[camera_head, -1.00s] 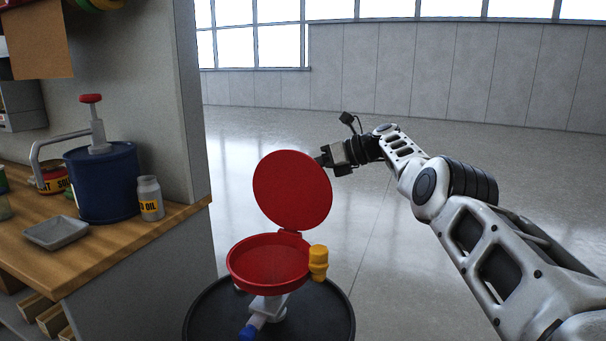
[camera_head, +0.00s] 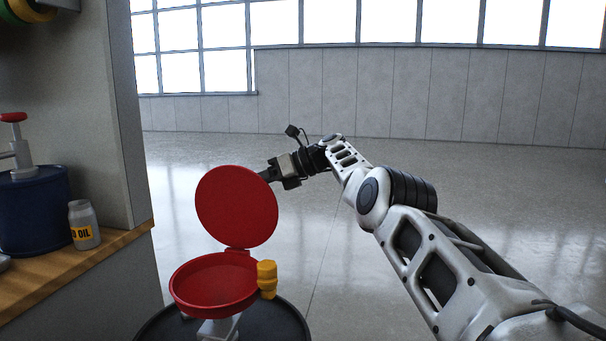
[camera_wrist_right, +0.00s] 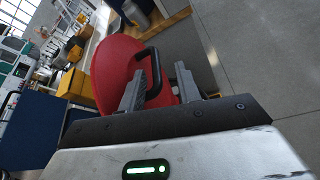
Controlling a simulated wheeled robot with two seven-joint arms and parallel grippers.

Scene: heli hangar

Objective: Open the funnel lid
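The red funnel (camera_head: 215,283) stands on top of a black drum, its round dish facing up. Its red lid (camera_head: 237,206) is raised on the hinge at the dish's rear and stands nearly upright, leaning back. My right gripper (camera_head: 268,175) is behind the lid's upper right edge, its fingertips partly hidden by the lid. In the right wrist view the lid (camera_wrist_right: 110,75) lies beyond the fingers. Its black handle (camera_wrist_right: 154,70) shows between the two fingers (camera_wrist_right: 160,88), which stand apart with a gap, so the gripper looks open around it. My left gripper is not in view.
A yellow cap-like part (camera_head: 266,279) sits at the dish's right rim. The black drum (camera_head: 285,325) is below. The floor at right is clear.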

